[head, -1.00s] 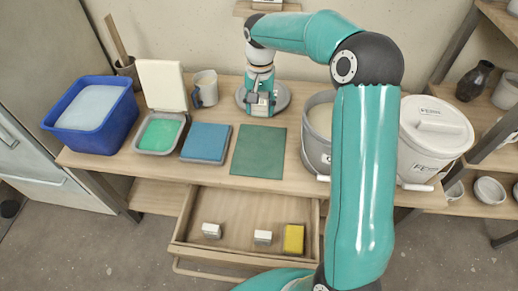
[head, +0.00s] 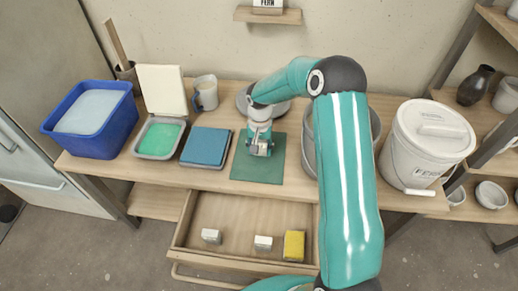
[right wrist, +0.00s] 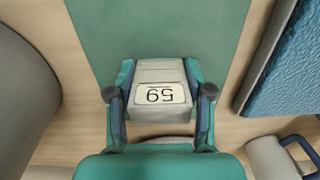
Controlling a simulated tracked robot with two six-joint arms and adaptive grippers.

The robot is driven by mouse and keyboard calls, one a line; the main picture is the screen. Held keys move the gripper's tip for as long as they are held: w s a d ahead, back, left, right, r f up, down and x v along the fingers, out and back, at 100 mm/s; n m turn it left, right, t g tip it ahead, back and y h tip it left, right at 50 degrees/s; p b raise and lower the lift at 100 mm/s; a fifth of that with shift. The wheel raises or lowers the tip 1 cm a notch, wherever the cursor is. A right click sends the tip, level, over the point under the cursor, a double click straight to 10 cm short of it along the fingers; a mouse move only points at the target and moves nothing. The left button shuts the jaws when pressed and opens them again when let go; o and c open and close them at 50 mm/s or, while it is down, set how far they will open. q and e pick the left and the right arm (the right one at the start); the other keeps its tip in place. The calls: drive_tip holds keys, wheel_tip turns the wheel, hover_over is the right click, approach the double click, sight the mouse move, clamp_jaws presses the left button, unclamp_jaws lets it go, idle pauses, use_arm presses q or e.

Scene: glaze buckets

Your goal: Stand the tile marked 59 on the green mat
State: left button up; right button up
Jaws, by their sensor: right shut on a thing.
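The tile marked 59 (right wrist: 160,70) is a pale grey block with a dark-framed white label, seen upside down in the right wrist view. My right gripper (right wrist: 160,88) is shut on it, one finger on each side. In the head view this gripper (head: 259,150) is over the back half of the green mat (head: 257,172) and hides most of the tile. The mat also shows in the right wrist view (right wrist: 160,28), bare beyond the tile. I cannot tell whether the tile touches the mat. My left gripper is not in view.
A blue pad (head: 206,146) lies left of the mat, and a grey bucket (head: 309,150) stands close on its right, partly behind my arm. A mug (head: 207,94) and a round grey disc (head: 284,107) are behind. The open drawer (head: 235,213) below holds small blocks.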

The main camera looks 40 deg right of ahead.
sight(260, 142)
drive_tip(key=shift+f, duration=0.2)
drive_tip(key=o, duration=1.2)
drive_tip(key=shift+r, duration=0.1)
drive_tip(key=shift+o, duration=0.2)
drive_tip(key=shift+r, duration=0.1)
wheel_tip(260, 142, up, 12)
drive_tip(key=shift+r+p, duration=0.1)
drive_tip(key=shift+p, duration=0.25)
